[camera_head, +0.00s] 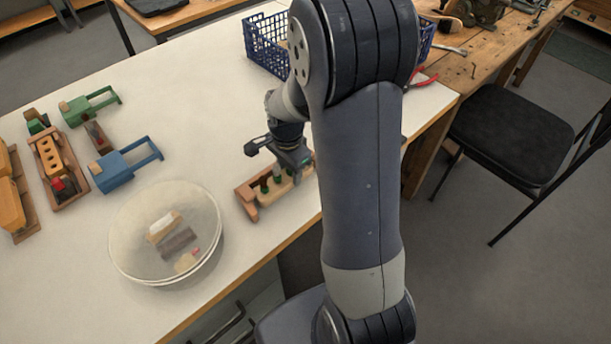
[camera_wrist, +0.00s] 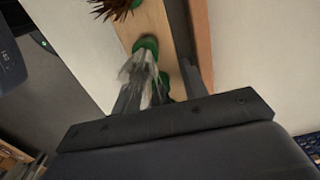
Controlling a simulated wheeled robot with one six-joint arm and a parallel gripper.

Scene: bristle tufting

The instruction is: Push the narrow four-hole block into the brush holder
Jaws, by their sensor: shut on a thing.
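A light wooden block (camera_head: 275,188) with green-rimmed holes lies in a reddish-brown wooden holder (camera_head: 245,203) near the table's front edge. In the wrist view the block (camera_wrist: 154,18) runs alongside a brown wooden wall of the holder (camera_wrist: 200,40). A dark brown bristle tuft (camera_wrist: 113,7) stands at its far end, and a pale tuft (camera_wrist: 142,66) is by a green rim. My gripper (camera_head: 290,158) is low over the block, its fingers (camera_wrist: 148,92) shut close around the pale tuft. My gripper and arm hide part of the block; whether it is fully seated cannot be told.
A clear round bowl (camera_head: 120,250) with a few loose pieces stands to the left. Blue (camera_head: 125,167), green (camera_head: 88,106) and yellow (camera_head: 48,155) wooden pieces stand further left. A blue crate (camera_head: 267,45) is behind. Bare table lies between bowl and crate.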

